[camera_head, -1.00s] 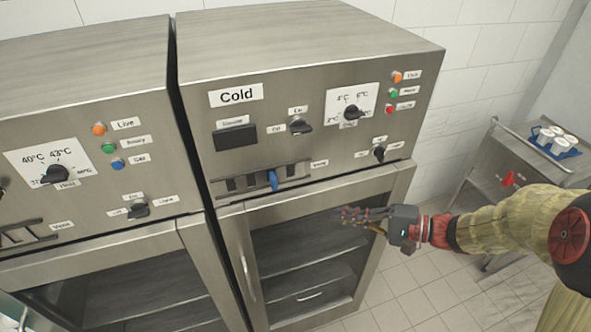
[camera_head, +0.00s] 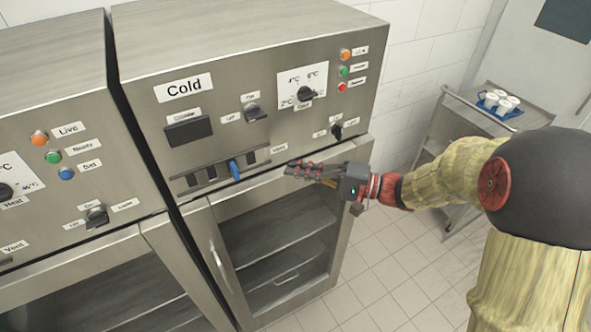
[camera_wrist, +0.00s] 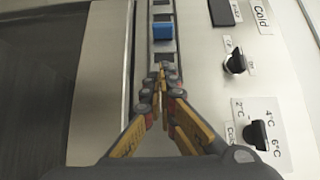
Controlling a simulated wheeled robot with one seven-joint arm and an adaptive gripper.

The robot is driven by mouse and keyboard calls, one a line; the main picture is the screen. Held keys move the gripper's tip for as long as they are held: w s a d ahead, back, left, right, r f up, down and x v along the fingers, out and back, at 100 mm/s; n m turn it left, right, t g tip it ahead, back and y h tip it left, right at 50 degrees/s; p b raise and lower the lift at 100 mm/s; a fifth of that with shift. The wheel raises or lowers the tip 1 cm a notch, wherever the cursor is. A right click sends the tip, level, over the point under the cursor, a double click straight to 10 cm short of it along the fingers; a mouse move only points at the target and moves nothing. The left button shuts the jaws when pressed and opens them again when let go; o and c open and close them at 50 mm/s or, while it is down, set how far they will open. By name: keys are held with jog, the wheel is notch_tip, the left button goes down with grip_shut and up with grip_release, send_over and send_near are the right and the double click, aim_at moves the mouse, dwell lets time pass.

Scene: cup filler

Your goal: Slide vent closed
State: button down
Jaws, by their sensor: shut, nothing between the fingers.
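The vent on the Cold cabinet is a slotted strip (camera_head: 197,179) below the black display, with a blue slider tab (camera_head: 234,169) right of its middle. Dark openings show on the strip to the left of the tab. In the wrist view the blue tab (camera_wrist: 163,31) sits on the strip, with dark openings on both sides of it. My gripper (camera_head: 290,167) is shut and empty, to the right of the tab and apart from it. In the wrist view its fingertips (camera_wrist: 161,72) are together over the strip, just below the tab.
The Cold cabinet's glass door (camera_head: 280,235) is below, with a vertical handle (camera_head: 217,262). Knobs, including the temperature knob (camera_head: 306,93), stick out above the vent. A second cabinet is at left. A cart (camera_head: 470,130) with white cups on a blue tray stands at right.

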aim_at(234, 171)
jog(key=p+x, duration=0.1)
jog(key=x, duration=0.6)
jog(key=shift+s+a, duration=0.3)
jog(key=shift+a, duration=0.2)
jog(key=shift+s+a, duration=0.35)
jog(key=shift+a, duration=0.2)
jog(key=shift+s+a+p, duration=0.35)
jog(key=shift+s+a, duration=0.05)
jog(key=shift+a, duration=0.2)
jog(key=shift+a, duration=0.1)
jog(key=s+a+b, duration=0.1)
jog(key=a+b, duration=0.1)
jog(key=shift+s+a+f+b, duration=0.1)
jog(key=shift+s+a+b, duration=0.1)
jog(key=shift+s+b, duration=0.2)
jog(key=shift+w, duration=0.1)
